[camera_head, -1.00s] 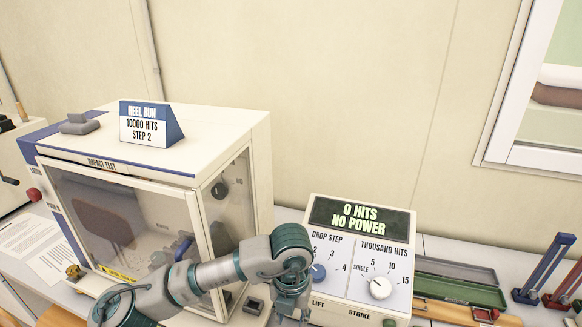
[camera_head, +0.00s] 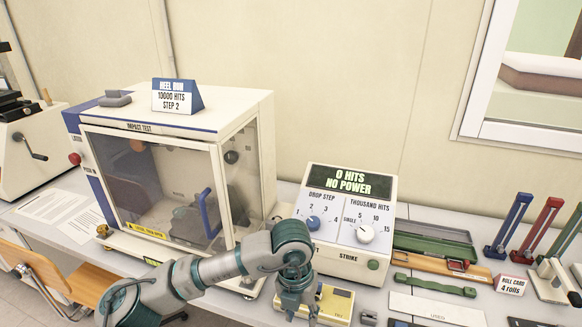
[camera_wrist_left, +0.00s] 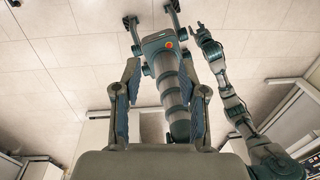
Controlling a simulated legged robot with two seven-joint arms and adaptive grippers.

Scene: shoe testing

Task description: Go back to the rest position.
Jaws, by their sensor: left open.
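My left gripper (camera_head: 298,303) hangs at the bottom centre of the head view, fingers down and empty. It is in front of the control box (camera_head: 345,225), above a small yellow-topped device (camera_head: 335,302). In the left wrist view its two fingers (camera_wrist_left: 161,100) stand wide apart with nothing between them. Beyond them are parts of my own body and what looks like my other arm. The end of that arm, my right gripper (camera_wrist_left: 202,33), is too small to read. The impact test cabinet (camera_head: 262,120) stands to the left, its door closed.
The control box reads "0 HITS NO POWER". A "HEEL RUN" sign (camera_head: 178,97) and a grey piece (camera_head: 115,98) sit on the cabinet. A green tray (camera_head: 435,243), coloured stands (camera_head: 512,228) and flat tools fill the right of the bench. An orange chair (camera_head: 65,273) is lower left.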

